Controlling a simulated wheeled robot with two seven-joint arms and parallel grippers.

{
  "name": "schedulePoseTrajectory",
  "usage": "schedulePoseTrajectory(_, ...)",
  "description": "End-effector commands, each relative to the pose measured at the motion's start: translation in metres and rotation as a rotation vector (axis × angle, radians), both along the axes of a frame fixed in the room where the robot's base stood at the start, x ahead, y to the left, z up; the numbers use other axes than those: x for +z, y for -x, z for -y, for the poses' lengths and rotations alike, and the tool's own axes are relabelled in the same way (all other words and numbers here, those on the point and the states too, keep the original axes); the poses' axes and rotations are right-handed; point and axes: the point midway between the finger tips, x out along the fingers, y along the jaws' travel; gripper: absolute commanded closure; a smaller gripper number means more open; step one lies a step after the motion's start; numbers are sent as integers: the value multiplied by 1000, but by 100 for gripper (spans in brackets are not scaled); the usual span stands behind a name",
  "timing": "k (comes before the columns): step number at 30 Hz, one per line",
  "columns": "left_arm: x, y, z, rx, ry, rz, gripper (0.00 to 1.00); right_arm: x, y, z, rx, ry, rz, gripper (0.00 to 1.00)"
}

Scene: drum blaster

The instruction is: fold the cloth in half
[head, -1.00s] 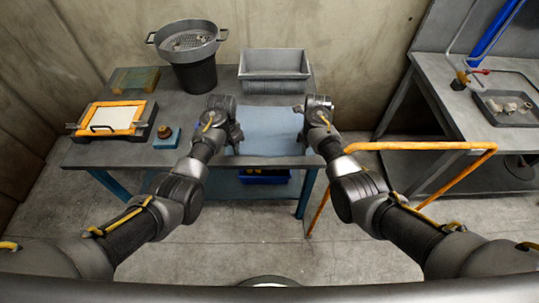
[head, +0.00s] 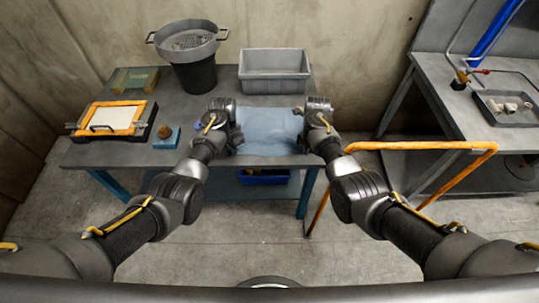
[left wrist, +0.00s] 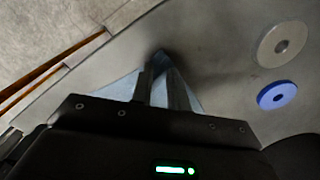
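The light blue cloth (head: 270,128) lies on the grey table between my two grippers, and its surface looks creased. My left gripper (head: 238,138) is at the cloth's left side. In the left wrist view its fingers (left wrist: 163,85) are close together, with cloth (left wrist: 122,88) bunched between and beside them, so it looks shut on the cloth. My right gripper (head: 304,137) is at the cloth's right side. Its fingertips are small and partly hidden, so its grip is unclear.
A grey bin (head: 274,74) stands behind the cloth. A dark bucket with a sieve (head: 192,75), an orange-framed screen (head: 110,118) and a small blue block (head: 166,139) are to the left. A grey ring (left wrist: 282,43) and a blue ring (left wrist: 278,95) lie near my left gripper.

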Motion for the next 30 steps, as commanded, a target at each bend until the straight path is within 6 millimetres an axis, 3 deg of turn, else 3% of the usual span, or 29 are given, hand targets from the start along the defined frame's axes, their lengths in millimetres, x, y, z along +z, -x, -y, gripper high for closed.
schedulePoseTrajectory(7, -1, 0, 0, 0, 0, 0, 100, -2, 1, 0, 0, 0, -3, 100)
schedulePoseTrajectory(22, 1, 0, -1, 1, -1, -1, 100, 0, 1, 1, -1, 1, -3, 100)
schedulePoseTrajectory(30, 20, 0, -1, 1, -1, -1, 100, 20, 1, 1, -1, 1, -2, 100)
